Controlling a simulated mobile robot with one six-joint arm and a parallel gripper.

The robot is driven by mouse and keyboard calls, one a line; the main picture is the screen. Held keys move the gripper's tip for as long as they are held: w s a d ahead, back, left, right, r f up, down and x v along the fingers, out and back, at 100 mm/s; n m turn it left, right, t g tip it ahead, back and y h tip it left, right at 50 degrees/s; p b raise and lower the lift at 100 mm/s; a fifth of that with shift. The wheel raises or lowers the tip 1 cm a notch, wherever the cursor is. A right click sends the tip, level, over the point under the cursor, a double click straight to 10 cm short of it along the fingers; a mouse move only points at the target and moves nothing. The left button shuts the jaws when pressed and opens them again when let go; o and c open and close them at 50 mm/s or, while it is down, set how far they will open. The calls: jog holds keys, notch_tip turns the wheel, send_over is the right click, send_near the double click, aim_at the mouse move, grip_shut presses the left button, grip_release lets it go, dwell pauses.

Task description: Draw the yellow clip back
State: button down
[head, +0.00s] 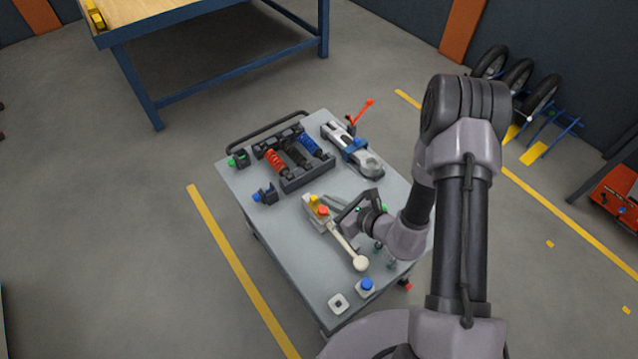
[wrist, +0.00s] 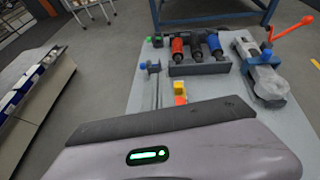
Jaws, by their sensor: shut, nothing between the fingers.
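The small yellow clip (head: 314,199) sits beside a red piece (head: 323,211) on a pale fixture on the grey cart top (head: 315,270). A cream lever (head: 347,245) with a round knob runs from this fixture toward the front of the cart. In the wrist view the yellow clip (wrist: 179,88) shows just beyond my gripper's housing, with the red piece partly hidden below it. My gripper (head: 336,204) is shut and empty, low over the cart just right of the clip. I cannot tell whether it touches the fixture. Its fingertips are hidden in the wrist view.
A rack of red, black and blue shock absorbers (head: 294,155) stands at the back of the cart. A grey and blue clamp with a red lever (head: 358,115) is at the back right. A blue button (head: 366,285) and a white square piece (head: 338,304) are at the front.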

jog(key=m+h, duration=0.2)
send_near(314, 199)
jog(key=v, duration=0.4)
jog(key=shift+s+d+f, duration=0.1)
jog(key=shift+s+f, duration=0.05)
jog(key=shift+s, duration=0.1)
jog(key=b+x, duration=0.3)
jog(key=x, duration=0.6)
jog(key=shift+w+f, duration=0.15)
jog(key=shift+w, duration=0.15)
jog(key=shift+w+a, duration=0.15)
jog(key=shift+a, duration=0.15)
jog(key=w+a, duration=0.2)
jog(key=w, duration=0.1)
jog(key=shift+w+a+b, duration=0.1)
jog(key=shift+w+b, duration=0.05)
jog(key=shift+b, duration=0.2)
